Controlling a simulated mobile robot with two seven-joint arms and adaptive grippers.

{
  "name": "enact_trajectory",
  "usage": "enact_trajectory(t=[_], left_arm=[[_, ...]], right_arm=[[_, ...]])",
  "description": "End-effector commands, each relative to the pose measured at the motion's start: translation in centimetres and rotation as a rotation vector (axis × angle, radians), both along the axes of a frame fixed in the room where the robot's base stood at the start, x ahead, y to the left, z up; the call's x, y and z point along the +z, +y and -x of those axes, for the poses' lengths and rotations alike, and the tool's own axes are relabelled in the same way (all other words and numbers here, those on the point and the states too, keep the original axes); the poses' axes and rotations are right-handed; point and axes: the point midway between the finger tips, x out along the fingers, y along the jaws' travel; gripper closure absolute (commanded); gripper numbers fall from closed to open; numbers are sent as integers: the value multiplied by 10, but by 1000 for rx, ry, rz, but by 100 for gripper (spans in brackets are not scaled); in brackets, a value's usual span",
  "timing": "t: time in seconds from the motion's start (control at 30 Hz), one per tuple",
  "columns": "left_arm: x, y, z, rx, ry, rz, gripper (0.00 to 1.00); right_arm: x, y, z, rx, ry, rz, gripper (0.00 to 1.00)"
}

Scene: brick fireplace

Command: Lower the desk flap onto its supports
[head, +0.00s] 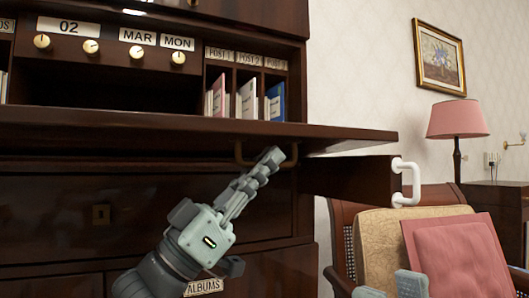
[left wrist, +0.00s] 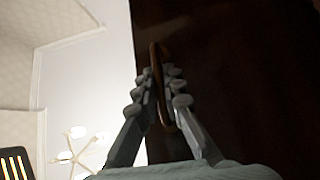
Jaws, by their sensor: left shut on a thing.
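The desk flap (head: 190,127) is a dark wood board, lowered to nearly level. A pulled-out dark wood support (head: 352,180) with a white handle (head: 405,182) is below its right end. A narrow pale gap shows between the flap's right end and the support. A left support is not seen. My left gripper (head: 275,156) is shut on the flap's bronze handle (head: 238,153); the left wrist view shows the handle loop (left wrist: 158,75) between the fingers.
A chair with a tan cushion (head: 385,238) and a pink cushion (head: 462,255) stands at the right, close to the support. Behind it are a pink lamp (head: 457,120) and a side table (head: 500,205). Books (head: 248,100) fill slots above the flap.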

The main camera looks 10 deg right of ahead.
Motion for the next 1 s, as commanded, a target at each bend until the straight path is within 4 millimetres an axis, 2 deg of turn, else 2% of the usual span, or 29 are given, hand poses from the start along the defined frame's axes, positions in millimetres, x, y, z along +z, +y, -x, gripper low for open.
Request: enact_trajectory(t=[0.2, 0.57, 0.6, 0.73, 1.0], left_arm=[[-6, 1, -2, 1, 2, 2, 100], [-6, 1, -2, 1, 2, 2, 100], [-6, 1, -2, 1, 1, 3, 88], [-6, 1, -1, 0, 1, 2, 72], [-5, 1, 0, -2, -2, 4, 70]], right_arm=[[0, 1, -1, 0, -4, 5, 71], [1, 1, -1, -1, -3, 6, 71], [1, 1, -1, -1, -3, 6, 71], [1, 0, -1, -1, -4, 5, 71], [1, 0, -1, -1, -5, 6, 71]])
